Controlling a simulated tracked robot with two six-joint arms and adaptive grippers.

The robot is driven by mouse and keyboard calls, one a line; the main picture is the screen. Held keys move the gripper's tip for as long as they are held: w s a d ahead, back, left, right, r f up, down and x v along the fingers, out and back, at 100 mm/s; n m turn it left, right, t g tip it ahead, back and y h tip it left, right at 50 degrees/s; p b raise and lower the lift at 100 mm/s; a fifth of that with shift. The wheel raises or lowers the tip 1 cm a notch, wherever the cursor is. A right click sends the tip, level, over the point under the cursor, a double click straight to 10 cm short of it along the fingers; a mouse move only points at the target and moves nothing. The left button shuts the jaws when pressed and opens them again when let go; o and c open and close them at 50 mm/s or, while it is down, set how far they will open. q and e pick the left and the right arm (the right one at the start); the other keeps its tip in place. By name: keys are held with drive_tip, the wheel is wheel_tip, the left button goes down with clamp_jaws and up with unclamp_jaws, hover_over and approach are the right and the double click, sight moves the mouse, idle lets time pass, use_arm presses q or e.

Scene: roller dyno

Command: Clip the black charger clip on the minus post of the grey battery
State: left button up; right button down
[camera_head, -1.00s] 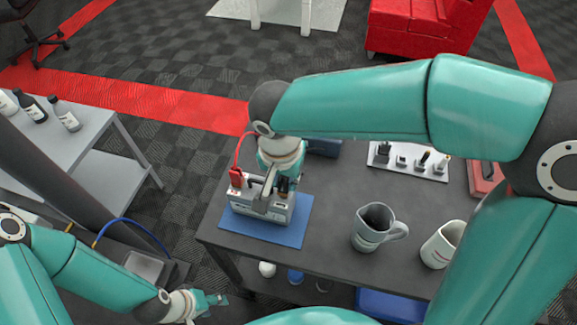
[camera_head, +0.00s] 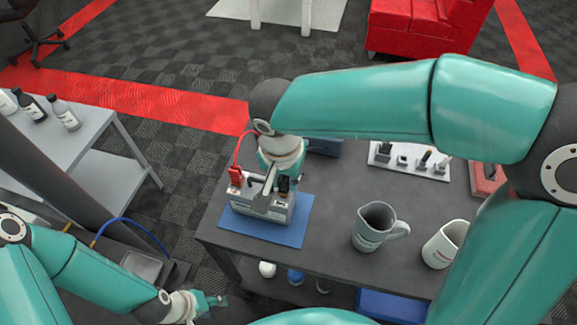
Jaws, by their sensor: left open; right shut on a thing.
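The grey battery (camera_head: 262,206) stands on a blue mat (camera_head: 290,233) at the left end of the dark table. A red clip (camera_head: 236,176) with a red cable sits upright at the battery's left end. The black charger clip (camera_head: 283,184) shows as a dark shape at the battery's right end, just under my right gripper (camera_head: 276,178). My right gripper is shut on it, pointing down from above. The wrist hides the minus post, so I cannot tell whether the clip touches it. My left gripper (camera_head: 213,300) is open and empty at lower left, away from the table.
A grey mug (camera_head: 374,227) and a white mug (camera_head: 441,246) stand right of the mat. A white tray (camera_head: 405,161) with small parts lies at the back. A dark blue box (camera_head: 325,147) is behind the battery. Bottles (camera_head: 64,114) stand on the left side table.

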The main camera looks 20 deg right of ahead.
use_arm(q)
drive_tip(key=shift+f+b, duration=0.85)
drive_tip(key=shift+f, duration=0.1)
use_arm(e)
drive_tip(key=shift+f, duration=0.6)
idle(0.5)
drive_tip(key=c, duration=0.9)
unclamp_jaws()
drive_tip(key=shift+r, duration=0.1)
drive_tip(key=shift+a+r, duration=0.1)
drive_tip(key=shift+r, duration=0.2)
drive_tip(key=r, duration=0.7)
drive_tip(key=s+r, duration=0.1)
drive_tip(key=r, duration=0.3)
drive_tip(key=shift+s+a+r, duration=0.1)
drive_tip(key=shift+a, duration=0.15)
use_arm(q)
drive_tip(key=shift+s+a+r, duration=0.15)
drive_tip(key=shift+s+a, duration=0.2)
drive_tip(key=shift+s, duration=0.4)
